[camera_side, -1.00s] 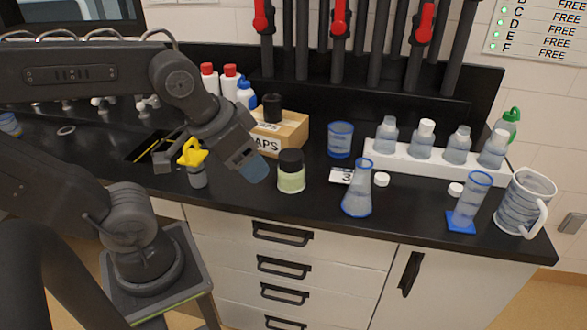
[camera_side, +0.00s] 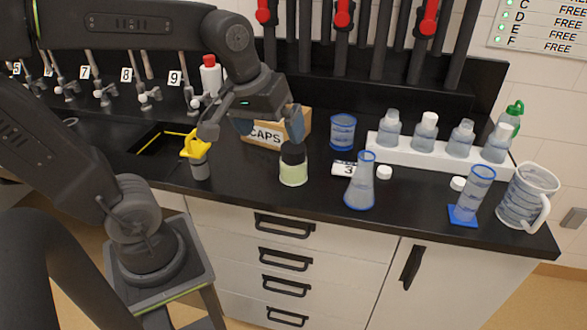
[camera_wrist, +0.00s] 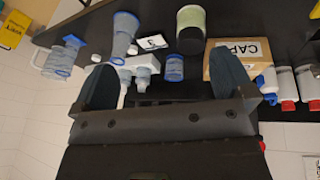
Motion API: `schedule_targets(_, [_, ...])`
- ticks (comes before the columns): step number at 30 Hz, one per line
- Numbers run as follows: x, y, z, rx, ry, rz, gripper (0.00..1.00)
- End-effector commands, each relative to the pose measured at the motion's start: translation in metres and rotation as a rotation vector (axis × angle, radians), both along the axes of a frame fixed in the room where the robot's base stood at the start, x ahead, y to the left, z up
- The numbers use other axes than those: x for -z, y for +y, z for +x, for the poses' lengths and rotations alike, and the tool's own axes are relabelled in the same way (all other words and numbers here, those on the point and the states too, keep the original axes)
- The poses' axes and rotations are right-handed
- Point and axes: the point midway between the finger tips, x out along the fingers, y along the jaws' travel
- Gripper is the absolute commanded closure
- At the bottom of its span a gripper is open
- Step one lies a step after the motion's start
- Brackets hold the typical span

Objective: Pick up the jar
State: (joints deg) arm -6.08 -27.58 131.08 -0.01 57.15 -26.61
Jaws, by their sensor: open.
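The jar (camera_side: 293,172) stands upright on the black counter, with pale green contents and a black lid. In the wrist view the jar (camera_wrist: 191,18) shows near the top, right of centre, beyond the fingertips. My gripper (camera_side: 270,118) is open and empty above and behind the jar in the side view, one blue finger close to the lid in the picture. In the wrist view my gripper (camera_wrist: 165,78) has its two fingers wide apart, with no jar between them. I cannot tell the exact gap between finger and lid.
A CAPS box (camera_side: 262,133) stands behind the jar, partly hidden by my gripper. A flask (camera_side: 360,185), a blue-rimmed beaker (camera_side: 342,133) and a number card (camera_side: 343,168) are to its right. A yellow-topped container (camera_side: 198,160) stands left. The counter just in front of the jar is clear.

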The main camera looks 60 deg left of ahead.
Motion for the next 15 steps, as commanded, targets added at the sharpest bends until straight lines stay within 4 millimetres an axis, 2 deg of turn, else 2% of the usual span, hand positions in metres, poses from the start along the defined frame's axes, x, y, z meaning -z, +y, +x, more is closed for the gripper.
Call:
schedule_targets(1, [0.001, 0.011, 0.018, -0.149, 0.045, -0.042, 0.00])
schedule_targets(6, [0.007, 0.049, 0.065, -0.652, 0.158, -0.160, 0.00])
schedule_targets(12, [0.023, 0.086, 0.100, -1.088, 0.243, -0.227, 0.00])
schedule_targets(15, [0.028, 0.096, 0.108, -1.202, 0.262, -0.238, 0.00])
